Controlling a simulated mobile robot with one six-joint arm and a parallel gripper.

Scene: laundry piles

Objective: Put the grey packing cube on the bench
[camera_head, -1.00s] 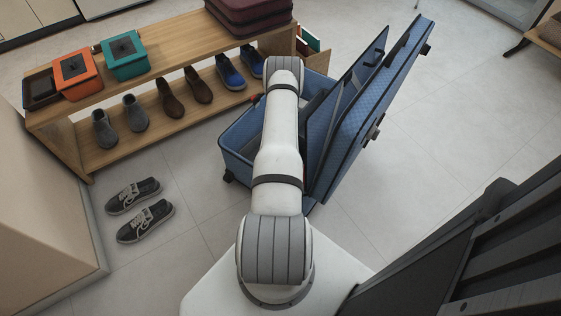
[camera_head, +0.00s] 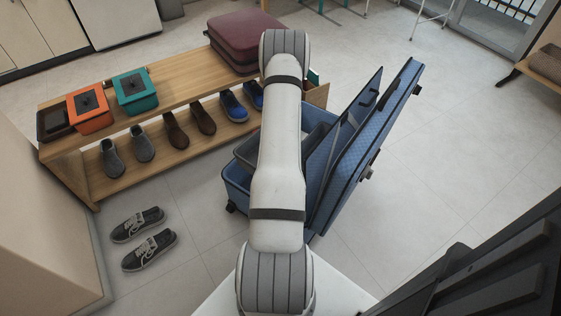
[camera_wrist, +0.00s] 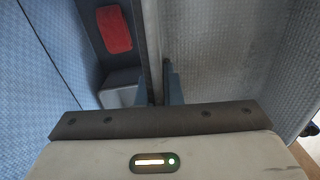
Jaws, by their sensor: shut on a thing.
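The grey packing cube (camera_head: 250,148) shows in the head view at the open blue suitcase (camera_head: 237,186), partly hidden behind my arm. In the wrist view its grey textured side (camera_wrist: 220,50) fills the right half. My gripper (camera_wrist: 162,88) is shut on the cube's edge; in the head view my arm hides the gripper. The wooden bench (camera_head: 186,82) stands left of and behind the suitcase.
On the bench top are a dark brown box (camera_head: 53,124), an orange box (camera_head: 88,107), a teal box (camera_head: 135,91) and a maroon case (camera_head: 240,38). Bare wood shows between the teal box and the case. Shoes fill the lower shelf; sneakers (camera_head: 148,249) lie on the floor.

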